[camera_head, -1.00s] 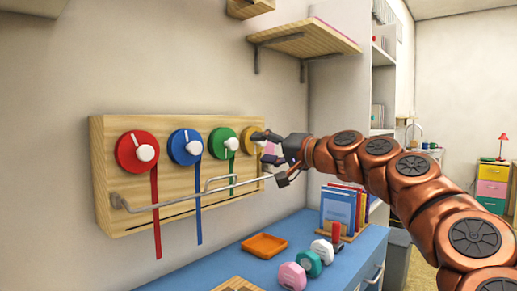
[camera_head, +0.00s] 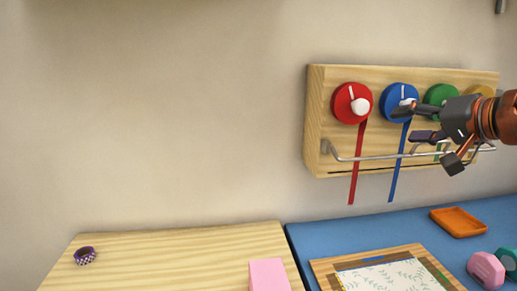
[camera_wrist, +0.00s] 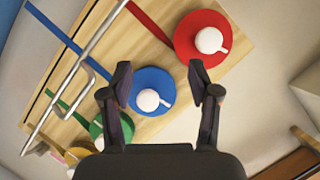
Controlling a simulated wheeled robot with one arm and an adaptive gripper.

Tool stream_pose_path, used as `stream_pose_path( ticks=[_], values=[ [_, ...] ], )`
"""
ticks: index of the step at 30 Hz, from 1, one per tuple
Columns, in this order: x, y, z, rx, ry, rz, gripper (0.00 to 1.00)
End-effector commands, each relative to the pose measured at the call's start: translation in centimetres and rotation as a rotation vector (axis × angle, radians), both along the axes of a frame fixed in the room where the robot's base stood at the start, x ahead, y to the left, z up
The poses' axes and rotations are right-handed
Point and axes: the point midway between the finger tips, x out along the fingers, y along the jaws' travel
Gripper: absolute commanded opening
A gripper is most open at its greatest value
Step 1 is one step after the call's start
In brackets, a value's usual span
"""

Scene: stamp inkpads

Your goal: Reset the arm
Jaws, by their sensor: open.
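My gripper (camera_head: 414,122) is at the right of the head view, in front of the wooden wall board (camera_head: 318,120). Its fingers are spread and hold nothing. In the wrist view my gripper (camera_wrist: 160,80) has its two fingers apart, with the blue dial (camera_wrist: 144,74) and its white knob between them in the picture. The head view does not clearly show whether a finger touches the blue dial (camera_head: 390,98). The red dial (camera_head: 343,100) is to the left of it. The green dial (camera_head: 436,93) and yellow dial (camera_head: 475,91) are partly hidden behind my arm.
A metal rail (camera_head: 375,158) juts from the board below the dials, with red and blue straps hanging. Below are a blue desktop (camera_head: 330,234), an orange tray (camera_head: 458,223) and a pink dumbbell (camera_head: 486,270). A wooden tabletop (camera_head: 180,245) at left is mostly clear.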

Motion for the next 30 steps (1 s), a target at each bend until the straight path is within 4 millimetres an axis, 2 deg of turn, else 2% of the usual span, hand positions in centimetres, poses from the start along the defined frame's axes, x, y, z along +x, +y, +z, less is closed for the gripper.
stream_pose_path(
  ticks=[1, 3, 6, 9, 12, 15, 19, 25, 30],
  values=[
    [-0.4, 2.8, 0.2, -0.043, 0.053, 0.048, 0.61],
    [-1.2, 6.1, -1.1, -0.103, 0.125, 0.106, 0.61],
    [-3.0, 10.1, -3.4, -0.189, 0.234, 0.181, 0.61],
    [-5.5, 13.1, -6.0, -0.274, 0.348, 0.249, 0.61],
    [-8.4, 15.1, -8.5, -0.356, 0.465, 0.303, 0.61],
    [-11.7, 16.1, -10.9, -0.435, 0.589, 0.348, 0.61],
    [-16.6, 16.3, -13.5, -0.529, 0.750, 0.391, 0.61],
    [-24.4, 14.5, -16.2, -0.646, 0.995, 0.424, 0.61],
    [-28.9, 12.8, -17.1, -0.699, 1.131, 0.425, 0.61]
  ],
)
